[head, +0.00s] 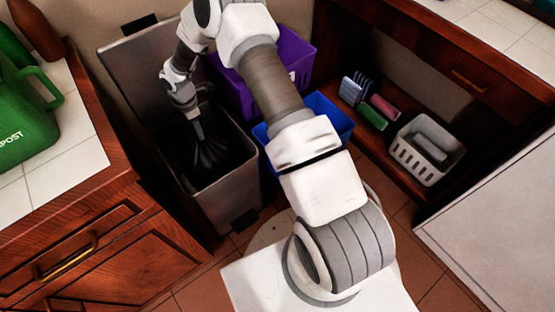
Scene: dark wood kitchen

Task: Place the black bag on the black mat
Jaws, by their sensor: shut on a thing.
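The black bag (208,156) hangs inside the tall grey-brown bin (222,200), its gathered top under my gripper. My gripper (198,128) points down into the bin's open mouth and is shut on the top of the bag. The lower part of the bag is dark against the bin's inside and hard to make out. I cannot make out a black mat in this view.
The bin's lid (135,75) stands open behind it. A purple bin (297,62) and a blue bin (330,112) stand to its right. A green compost container (25,120) sits on the left counter. A white basket (425,150) and small boxes sit on the right shelf.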

